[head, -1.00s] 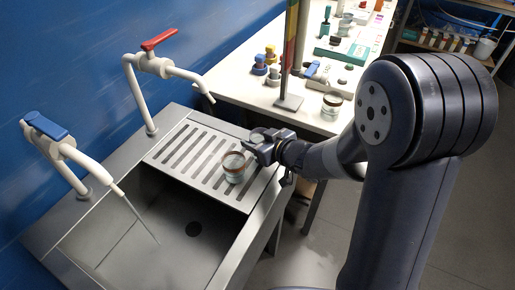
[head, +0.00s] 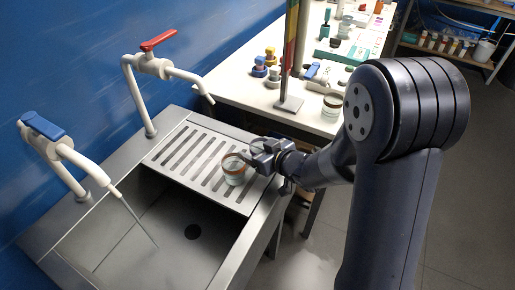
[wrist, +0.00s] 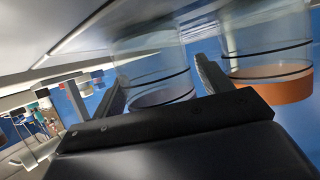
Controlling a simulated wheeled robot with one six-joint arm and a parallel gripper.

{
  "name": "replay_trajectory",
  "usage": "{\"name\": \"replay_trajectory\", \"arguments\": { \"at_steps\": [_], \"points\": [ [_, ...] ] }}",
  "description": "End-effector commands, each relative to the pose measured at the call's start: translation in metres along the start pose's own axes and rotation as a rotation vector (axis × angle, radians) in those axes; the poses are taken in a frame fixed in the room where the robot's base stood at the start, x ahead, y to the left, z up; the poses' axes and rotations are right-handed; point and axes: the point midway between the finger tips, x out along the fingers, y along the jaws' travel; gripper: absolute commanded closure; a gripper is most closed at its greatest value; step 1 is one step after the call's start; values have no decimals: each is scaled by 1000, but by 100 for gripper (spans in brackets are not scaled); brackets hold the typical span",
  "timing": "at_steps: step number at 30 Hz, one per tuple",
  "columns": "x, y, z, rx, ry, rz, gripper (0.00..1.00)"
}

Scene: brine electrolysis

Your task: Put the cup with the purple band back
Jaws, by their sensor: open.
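A clear cup with a dark purple band (wrist: 165,92) stands in front of my gripper in the wrist view, between the lines of the two fingers. In the head view this cup is mostly hidden at my gripper, just behind the other cup. My gripper (head: 259,155) is open at the right edge of the slotted drainboard; its fingers also show in the wrist view (wrist: 160,85). I cannot tell whether the fingers touch the cup.
A clear cup with an orange band (wrist: 270,88) stands close beside it; in the head view it stands upright on the drainboard (head: 234,172). The sink basin (head: 150,225) lies in front, with red-handled (head: 158,40) and blue-handled (head: 43,125) taps. A white table (head: 235,92) behind carries a jar (head: 331,106) and stoppered bottles.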

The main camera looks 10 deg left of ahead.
Motion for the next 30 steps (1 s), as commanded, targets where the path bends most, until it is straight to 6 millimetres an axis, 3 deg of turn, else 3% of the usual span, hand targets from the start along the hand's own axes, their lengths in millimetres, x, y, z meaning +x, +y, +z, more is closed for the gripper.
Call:
{"name": "replay_trajectory", "arguments": {
  "at_steps": [8, 21, 30],
  "points": [
    [-5, 0, -4, 0, 1, 1, 26],
    [-90, 2, -4, 1, 1, 5, 26],
    [-120, 0, -3, 1, 0, 1, 26]
  ]
}}
